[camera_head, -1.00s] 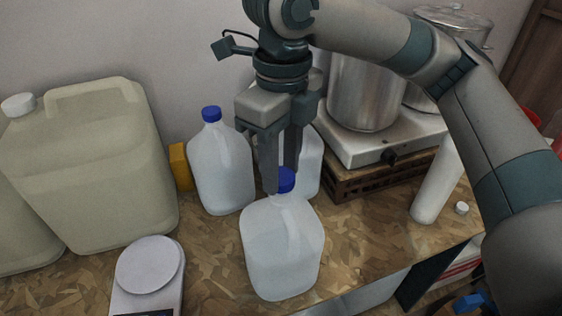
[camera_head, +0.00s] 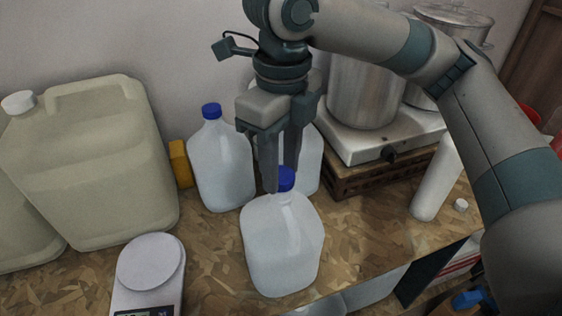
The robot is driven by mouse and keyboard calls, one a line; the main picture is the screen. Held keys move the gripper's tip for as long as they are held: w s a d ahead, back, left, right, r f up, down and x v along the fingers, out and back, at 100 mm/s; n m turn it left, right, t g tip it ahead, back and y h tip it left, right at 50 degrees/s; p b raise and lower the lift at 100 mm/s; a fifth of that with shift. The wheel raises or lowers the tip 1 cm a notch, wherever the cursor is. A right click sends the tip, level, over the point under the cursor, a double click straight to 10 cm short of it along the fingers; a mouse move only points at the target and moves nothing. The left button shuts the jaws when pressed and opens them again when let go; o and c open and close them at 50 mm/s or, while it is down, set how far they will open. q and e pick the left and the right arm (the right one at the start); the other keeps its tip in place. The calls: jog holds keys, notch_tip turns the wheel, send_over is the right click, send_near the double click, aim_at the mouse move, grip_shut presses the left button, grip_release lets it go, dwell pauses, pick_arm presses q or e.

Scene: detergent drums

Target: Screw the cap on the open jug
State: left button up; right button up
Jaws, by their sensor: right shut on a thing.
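The jug (camera_head: 283,245) is a translucent white bottle standing upright near the front edge of the worktop. A blue cap (camera_head: 285,179) sits at the top of its neck. My right gripper (camera_head: 284,184) points straight down from above with its fingers shut on the blue cap. The fingers partly hide the cap and the neck, so I cannot tell how far the cap is threaded. My left gripper is not in view.
Two similar capped jugs stand behind, one at left (camera_head: 221,163) and one partly hidden (camera_head: 308,160). Large beige canisters (camera_head: 95,165) and a white scale (camera_head: 150,268) are at left. A hotplate (camera_head: 385,143) with a steel pot (camera_head: 364,90) and a white bottle (camera_head: 432,190) are at right.

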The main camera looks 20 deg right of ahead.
jog(key=shift+f+p, duration=0.45)
jog(key=shift+f, duration=0.55)
dwell(1.9)
jog(key=shift+m+p, duration=1.6)
jog(key=shift+m, duration=0.1)
jog(key=shift+m+p, duration=0.65)
jog(key=shift+m, duration=0.45)
jog(key=shift+f, duration=0.1)
jog(key=shift+p, duration=0.3)
jog(key=shift+m+p, duration=1.4)
jog(key=shift+m, duration=1.5)
